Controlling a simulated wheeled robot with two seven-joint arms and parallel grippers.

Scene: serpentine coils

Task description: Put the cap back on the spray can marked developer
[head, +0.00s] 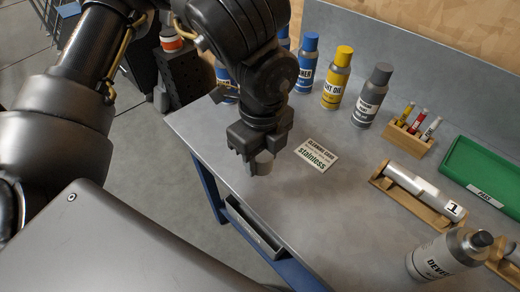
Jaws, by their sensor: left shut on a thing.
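The spray can marked developer (436,257) is at the lower right of the head view, at the front of the bench. It seems to stand upright, leaning in the picture from the steep view. Its dark nozzle end (482,240) is bare, with no cap over it. My left gripper (258,152) is shut on a grey cap (262,164), which sticks out below the fingers. It is above the bench's left part, left of the cleaning card and well apart from the can. My right gripper is out of view.
Blue-capped cans (307,64), a yellow can (337,79) and a grey-capped can (371,97) stand at the back. A card (317,155), a wooden vial rack (407,138), a silver tube on a wooden cradle (419,190) and a green tray (482,172) lie rightward. The front middle is clear.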

